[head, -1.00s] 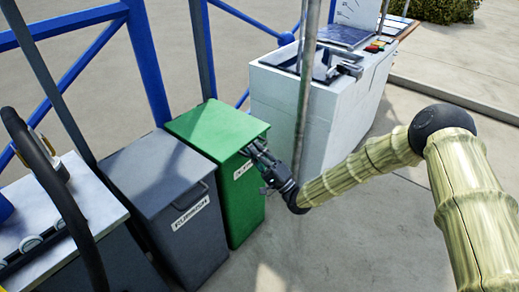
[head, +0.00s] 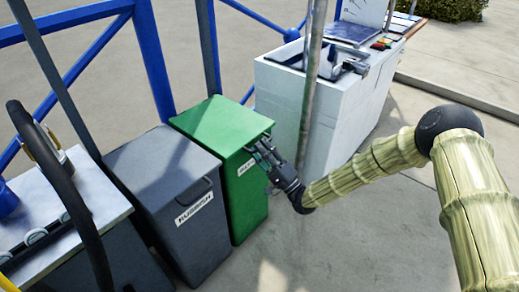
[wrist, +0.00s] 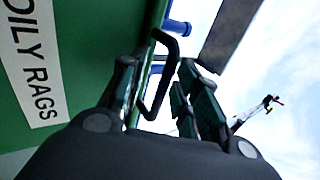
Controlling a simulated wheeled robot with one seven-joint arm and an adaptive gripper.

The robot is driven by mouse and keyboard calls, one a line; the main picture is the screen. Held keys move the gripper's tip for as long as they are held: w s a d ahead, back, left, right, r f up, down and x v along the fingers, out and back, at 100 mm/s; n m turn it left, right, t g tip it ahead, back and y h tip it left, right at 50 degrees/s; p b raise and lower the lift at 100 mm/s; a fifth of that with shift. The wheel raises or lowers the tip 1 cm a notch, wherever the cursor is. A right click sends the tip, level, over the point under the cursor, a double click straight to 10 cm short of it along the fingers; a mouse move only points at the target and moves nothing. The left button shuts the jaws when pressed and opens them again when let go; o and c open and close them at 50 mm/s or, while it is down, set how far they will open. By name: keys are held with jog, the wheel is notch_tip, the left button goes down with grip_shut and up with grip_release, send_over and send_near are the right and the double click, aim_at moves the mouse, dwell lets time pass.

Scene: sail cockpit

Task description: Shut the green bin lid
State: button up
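The green bin (head: 245,205) stands beside a grey bin. Its green lid (head: 215,124) lies level across its top in the head view; whether a small gap remains under the front edge I cannot tell. In the wrist view the bin's front shows at the left with an "OILY RAGS" label (wrist: 34,62). A black handle loop (wrist: 173,45) shows at the bin's edge. My gripper (head: 261,148) is at the upper front of the bin, by the lid's front right corner. In the wrist view its fingers (wrist: 160,88) are apart, with the handle showing between them; contact is unclear.
The grey rubbish bin (head: 168,180) stands close on the left, with a bench (head: 75,205) beyond it. A metal pole (head: 310,95) and a white console (head: 335,105) stand right of the green bin. Blue rails (head: 152,60) run behind. The floor in front is clear.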

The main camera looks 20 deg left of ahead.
jog(key=v, duration=1.1)
jog(key=shift+s+d+f, duration=0.1)
jog(key=shift+f, duration=0.05)
